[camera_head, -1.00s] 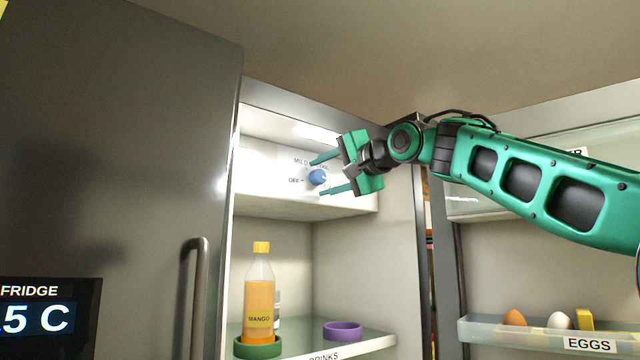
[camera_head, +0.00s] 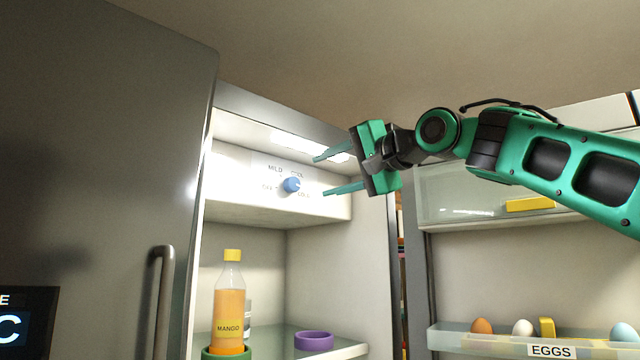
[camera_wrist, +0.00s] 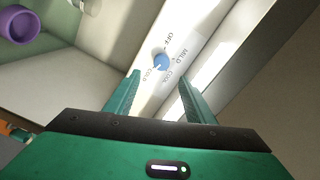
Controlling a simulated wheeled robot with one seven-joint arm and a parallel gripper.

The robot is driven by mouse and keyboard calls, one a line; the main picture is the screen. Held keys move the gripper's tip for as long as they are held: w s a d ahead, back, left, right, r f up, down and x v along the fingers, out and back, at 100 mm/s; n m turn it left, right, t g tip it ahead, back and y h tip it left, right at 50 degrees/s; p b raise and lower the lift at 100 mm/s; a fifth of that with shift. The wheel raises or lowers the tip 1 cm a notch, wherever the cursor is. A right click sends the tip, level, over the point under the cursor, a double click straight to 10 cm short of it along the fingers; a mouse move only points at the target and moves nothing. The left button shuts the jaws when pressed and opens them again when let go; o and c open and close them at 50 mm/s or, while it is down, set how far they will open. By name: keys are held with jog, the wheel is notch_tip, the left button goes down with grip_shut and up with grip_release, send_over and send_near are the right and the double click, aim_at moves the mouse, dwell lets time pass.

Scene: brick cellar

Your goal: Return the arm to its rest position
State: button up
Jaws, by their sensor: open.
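My gripper (camera_head: 330,173) is green, open and empty. It points left into the upper part of the open fridge. Its fingertips are apart from the blue dial (camera_head: 291,185) on the white control panel (camera_head: 240,180). In the wrist view the dial (camera_wrist: 160,62) shows beyond and between the two open fingers (camera_wrist: 158,92). The panel carries OFF, MILD, COOL and COLD labels around the dial. My arm reaches in from the right, in front of the open fridge door.
A mango bottle (camera_head: 229,305) stands in a green ring (camera_head: 226,354) on the drinks shelf, beside an empty purple ring (camera_head: 313,341). The door's egg rack (camera_head: 470,341) holds eggs and a yellow piece. A grey door with a handle (camera_head: 163,300) stands at left.

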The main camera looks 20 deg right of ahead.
dwell(0.4)
jog(key=s+d+f+g+h, duration=0.1)
jog(key=d+f+g+h, duration=0.2)
jog(key=f, duration=1)
jog(key=s+d+f+n+g+h, duration=0.1)
jog(key=s+d+f+g, duration=0.15)
jog(key=d+f, duration=0.7)
jog(key=s+f+g+h, duration=0.1)
jog(key=f+g+h, duration=0.15)
jog(key=f, duration=1.45)
jog(key=s+f+n+g+y, duration=0.1)
jog(key=s+f+g, duration=0.8)
jog(key=s+f, duration=1.5)
notch_tip(320, 180, down, 2)
jog(key=shift+s+d+f+n, duration=0.25)
jog(key=shift+s+d+n, duration=0.1)
jog(key=shift+n, duration=0.45)
